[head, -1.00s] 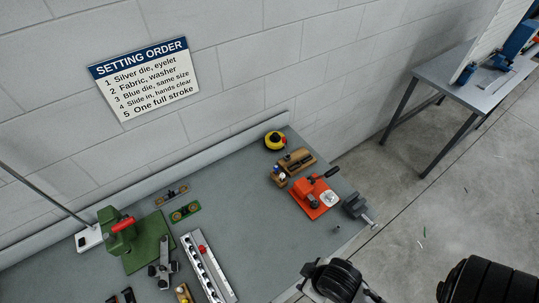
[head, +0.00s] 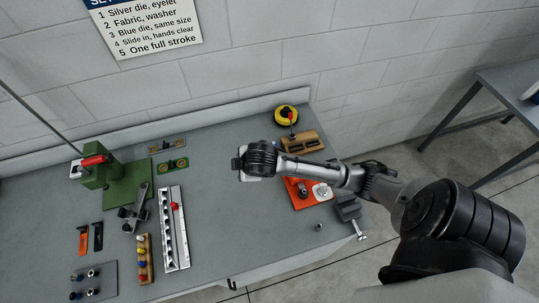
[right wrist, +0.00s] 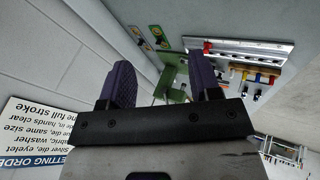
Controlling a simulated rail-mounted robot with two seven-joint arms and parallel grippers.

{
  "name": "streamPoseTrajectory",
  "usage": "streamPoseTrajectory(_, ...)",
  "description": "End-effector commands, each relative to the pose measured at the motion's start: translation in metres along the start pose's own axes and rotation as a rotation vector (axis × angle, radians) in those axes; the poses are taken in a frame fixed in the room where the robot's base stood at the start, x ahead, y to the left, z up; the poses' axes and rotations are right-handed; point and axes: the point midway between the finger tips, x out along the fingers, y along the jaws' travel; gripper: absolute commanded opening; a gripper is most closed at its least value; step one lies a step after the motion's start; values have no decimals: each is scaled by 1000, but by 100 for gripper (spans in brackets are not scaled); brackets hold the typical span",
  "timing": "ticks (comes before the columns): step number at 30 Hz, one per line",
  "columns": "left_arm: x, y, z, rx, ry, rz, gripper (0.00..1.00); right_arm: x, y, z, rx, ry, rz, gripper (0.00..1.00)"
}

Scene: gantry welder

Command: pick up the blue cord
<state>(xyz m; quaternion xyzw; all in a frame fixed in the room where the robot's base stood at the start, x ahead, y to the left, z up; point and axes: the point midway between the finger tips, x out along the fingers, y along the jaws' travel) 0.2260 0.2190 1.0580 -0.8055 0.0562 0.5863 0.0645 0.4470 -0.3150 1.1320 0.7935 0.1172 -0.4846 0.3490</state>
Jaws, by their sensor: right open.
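No cord is clearly recognisable. The only small blue item I make out among the loose parts is a blue piece (head: 142,264) in a narrow wooden rack (head: 149,276) with white, yellow and red pieces, on the bench left of centre. The rack's coloured pieces also show small at the right of the right wrist view. My right gripper (head: 238,164) is over the bench, right of the rack and apart from it. In the right wrist view its two fingers (right wrist: 161,75) are spread with nothing between them. My left gripper is out of view.
A green press (head: 97,174) with a red handle stands at the left. A white rail (head: 173,230) lies between the rack and my right gripper. An orange fixture (head: 302,196), a wooden block (head: 303,142) and a yellow round device (head: 286,115) are at the right.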

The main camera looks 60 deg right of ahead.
Motion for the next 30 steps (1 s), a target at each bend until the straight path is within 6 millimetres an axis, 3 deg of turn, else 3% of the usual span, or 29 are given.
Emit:
streamPoseTrajectory(1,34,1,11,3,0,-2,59,35,20,11,-70,-40,23,57)
streamPoseTrajectory(3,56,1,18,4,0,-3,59,60,51,25,-180,-108,16,57)
streamPoseTrajectory(6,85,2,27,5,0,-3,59,89,101,59,-349,-221,-47,57)
streamPoseTrajectory(10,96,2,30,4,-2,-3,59,100,137,98,-559,-289,-206,57)
streamPoseTrajectory(15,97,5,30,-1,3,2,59,104,146,124,-777,-264,-377,57)
streamPoseTrajectory(23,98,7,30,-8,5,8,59,109,144,138,-947,-202,-492,57)
streamPoseTrajectory(30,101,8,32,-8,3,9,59,139,131,152,-964,-193,-507,57)
